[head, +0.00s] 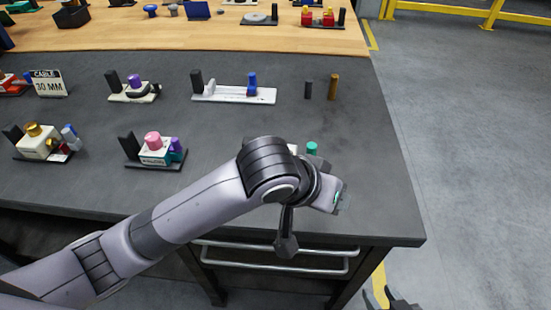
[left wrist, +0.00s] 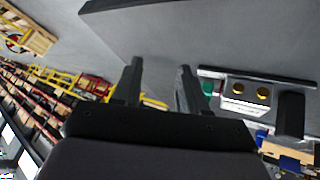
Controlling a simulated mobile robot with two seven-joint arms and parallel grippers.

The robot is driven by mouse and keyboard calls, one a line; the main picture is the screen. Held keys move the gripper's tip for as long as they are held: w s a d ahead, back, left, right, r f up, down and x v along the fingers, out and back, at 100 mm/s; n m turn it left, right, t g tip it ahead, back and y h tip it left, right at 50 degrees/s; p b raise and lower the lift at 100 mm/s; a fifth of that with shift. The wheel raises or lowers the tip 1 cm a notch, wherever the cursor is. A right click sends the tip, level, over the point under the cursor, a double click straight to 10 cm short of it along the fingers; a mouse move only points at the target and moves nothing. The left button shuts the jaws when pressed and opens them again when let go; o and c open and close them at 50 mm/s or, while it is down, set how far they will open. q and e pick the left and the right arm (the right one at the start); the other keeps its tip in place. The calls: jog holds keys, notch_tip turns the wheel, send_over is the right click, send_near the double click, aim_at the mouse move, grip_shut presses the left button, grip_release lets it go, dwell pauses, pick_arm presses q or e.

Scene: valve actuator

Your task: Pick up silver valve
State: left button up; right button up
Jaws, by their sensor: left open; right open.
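No part can be surely named as the silver valve. A blue-topped silver-grey piece (head: 70,138) stands on a holder at the left of the dark table. A silver-white block with two gold knobs (left wrist: 246,90) shows in the left wrist view, to the right of my left gripper (left wrist: 160,72). In the head view my arm hides most of a fixture at the table's front. The left gripper is open and empty; one dark finger (head: 287,240) hangs over the table's front edge. My right gripper (head: 400,298) is open at the bottom edge, away from the table.
A teal cylinder (head: 312,148) stands beside my left wrist. A pink-topped fixture (head: 153,150), a white holder with a blue piece (head: 235,93) and dark and brown posts (head: 333,87) stand on the table. Its right end is clear. Metal rails (head: 275,267) run below the front edge.

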pick_arm(q)
jog(key=w+a+r+n+y, duration=0.2)
jog(key=w+a+r+y, duration=0.1)
jog(key=w+a, duration=0.35)
jog(key=n+y, duration=0.3)
send_near(249, 140)
jog(key=x, duration=0.6)
jog(key=shift+a+f, duration=0.2)
jog(key=shift+f, duration=0.2)
jog(key=shift+d+x, duration=0.2)
jog(key=shift+x, duration=2.6)
jog(key=shift+r, duration=0.15)
grip_shut()
